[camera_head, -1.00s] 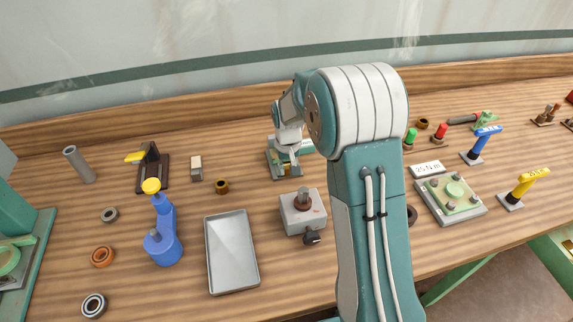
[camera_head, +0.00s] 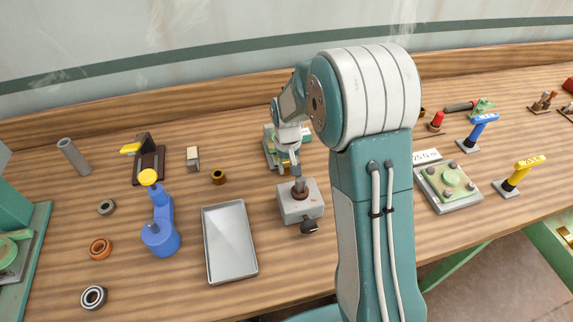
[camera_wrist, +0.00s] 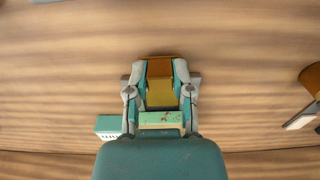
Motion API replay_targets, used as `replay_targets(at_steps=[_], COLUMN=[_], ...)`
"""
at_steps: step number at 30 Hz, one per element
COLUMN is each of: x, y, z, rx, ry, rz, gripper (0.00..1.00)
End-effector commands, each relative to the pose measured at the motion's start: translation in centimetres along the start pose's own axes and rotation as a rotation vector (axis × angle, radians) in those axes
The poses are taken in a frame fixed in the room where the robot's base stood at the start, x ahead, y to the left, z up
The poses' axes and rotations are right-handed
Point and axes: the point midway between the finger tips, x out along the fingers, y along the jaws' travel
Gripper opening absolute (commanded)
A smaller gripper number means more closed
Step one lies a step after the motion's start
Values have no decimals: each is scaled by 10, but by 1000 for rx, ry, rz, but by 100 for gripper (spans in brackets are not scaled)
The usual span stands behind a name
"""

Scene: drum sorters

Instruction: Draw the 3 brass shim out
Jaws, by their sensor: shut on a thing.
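My gripper (camera_head: 291,166) is beside the near side of a small green fixture (camera_head: 269,151) at the back of the bench, left of my arm. In the wrist view my gripper (camera_wrist: 161,72) has its two fingers closed on the brass shim (camera_wrist: 160,92), a flat yellow-brown piece. A darker orange-brown part (camera_wrist: 160,67) shows between the fingertips. The green fixture edge (camera_wrist: 160,120) lies just below the shim. In the head view the fingers hide the shim, and I cannot tell how much of it is inside the fixture.
A grey block with a brown post (camera_head: 299,200) stands close in front of my gripper. An empty metal tray (camera_head: 229,240) lies to its left. A brass ring (camera_head: 218,177) and a pale block (camera_head: 193,158) are left of the fixture.

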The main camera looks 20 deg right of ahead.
Motion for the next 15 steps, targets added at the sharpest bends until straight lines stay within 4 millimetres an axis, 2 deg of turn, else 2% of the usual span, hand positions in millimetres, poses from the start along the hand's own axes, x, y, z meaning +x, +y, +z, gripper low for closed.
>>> replay_targets(at_steps=[1,5,15], x=[4,2,-23], y=[0,0,0], z=[5,5,2], rx=[0,0,0], ry=[-15,-14,-6], rz=[0,0,0], gripper=[0,0,0])
